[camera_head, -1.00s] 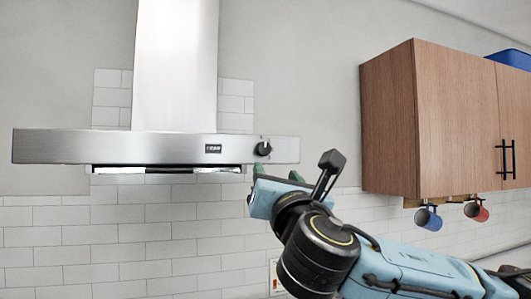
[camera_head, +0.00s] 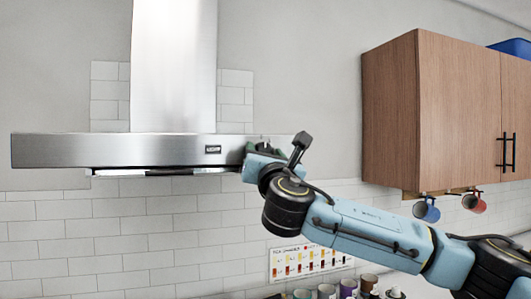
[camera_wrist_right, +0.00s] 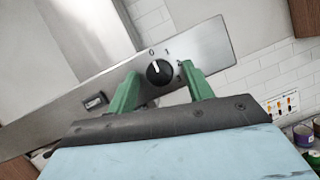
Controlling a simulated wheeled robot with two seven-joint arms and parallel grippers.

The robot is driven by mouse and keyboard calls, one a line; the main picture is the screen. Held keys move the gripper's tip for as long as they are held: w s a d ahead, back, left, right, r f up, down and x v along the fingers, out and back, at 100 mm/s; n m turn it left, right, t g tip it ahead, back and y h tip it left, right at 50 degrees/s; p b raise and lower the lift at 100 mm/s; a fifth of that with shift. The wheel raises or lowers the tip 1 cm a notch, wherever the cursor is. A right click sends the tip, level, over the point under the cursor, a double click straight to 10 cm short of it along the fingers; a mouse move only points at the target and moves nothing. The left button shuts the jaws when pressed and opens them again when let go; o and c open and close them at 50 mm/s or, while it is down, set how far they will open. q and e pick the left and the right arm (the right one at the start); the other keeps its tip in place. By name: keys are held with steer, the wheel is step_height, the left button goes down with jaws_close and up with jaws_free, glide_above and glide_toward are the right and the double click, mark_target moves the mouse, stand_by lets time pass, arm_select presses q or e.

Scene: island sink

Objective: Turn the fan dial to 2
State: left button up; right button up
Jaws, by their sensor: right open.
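The fan dial (camera_wrist_right: 159,72) is a round black knob with a white pointer mark on the front of the steel range hood (camera_head: 110,150). In the right wrist view its pointer is near the top, close to the 0 mark, and other marks sit to its right. My right gripper (camera_wrist_right: 160,88) is open, with one green finger on each side of the dial. I cannot tell whether the fingers touch it. In the head view the right gripper (camera_head: 262,147) is at the hood's right end and hides the dial. My left gripper is not in view.
A small display (camera_head: 213,149) is left of the dial on the hood. A wooden cabinet (camera_head: 420,110) with mugs (camera_head: 427,210) hanging below is to the right. A chart (camera_head: 310,260) and several cups (camera_head: 348,288) are below my right arm.

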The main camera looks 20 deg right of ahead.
steer(key=c, duration=1)
steer(key=shift+o, duration=0.2)
steer(key=shift+f+m, duration=0.1)
steer(key=shift+m, duration=0.3)
steer(key=m+g+h, duration=0.1)
steer(key=m, duration=0.3)
steer(key=m+g+h+b, duration=0.1)
steer(key=m, duration=0.4)
steer(key=m+g+h, duration=0.2)
steer(key=m, duration=0.2)
steer(key=shift+a+r+b, duration=0.3)
steer(key=shift+a+r, duration=0.1)
steer(key=m+g, duration=0.1)
steer(key=m, duration=0.1)
steer(key=m+p, duration=0.1)
steer(key=m, duration=0.1)
steer(key=m+g, duration=0.1)
steer(key=m, duration=0.1)
steer(key=shift+r+g+y+p, duration=0.25)
steer(key=shift+g+y+p, duration=0.05)
steer(key=shift+y+p, duration=0.1)
steer(key=shift+m, duration=0.3)
